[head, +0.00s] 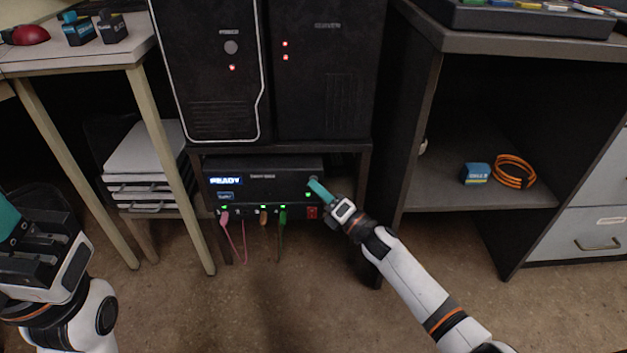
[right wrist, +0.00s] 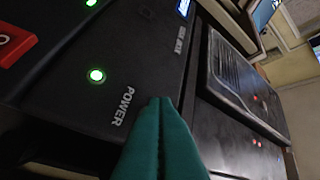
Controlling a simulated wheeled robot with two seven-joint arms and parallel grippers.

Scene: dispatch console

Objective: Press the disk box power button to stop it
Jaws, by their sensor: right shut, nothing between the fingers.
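The disk box (head: 265,188) is a low black unit on the shelf under the two towers, with a lit display (head: 227,181) reading READY. My right gripper (head: 317,188) is shut and empty, its teal fingertips at the right end of the box front. In the right wrist view the fingertips (right wrist: 160,108) are beside the POWER label (right wrist: 124,106). A green light (right wrist: 97,75) glows nearby. The fingers hide what lies behind them, and I cannot tell whether they touch the button. My left gripper (head: 12,225) is at the left edge, partly cut off.
A red switch (head: 312,212) sits low on the box's right end. Pink, orange and green cables (head: 283,218) plug in below the front. Two black towers (head: 210,70) stand above. An orange cable coil (head: 514,172) lies on the right shelf.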

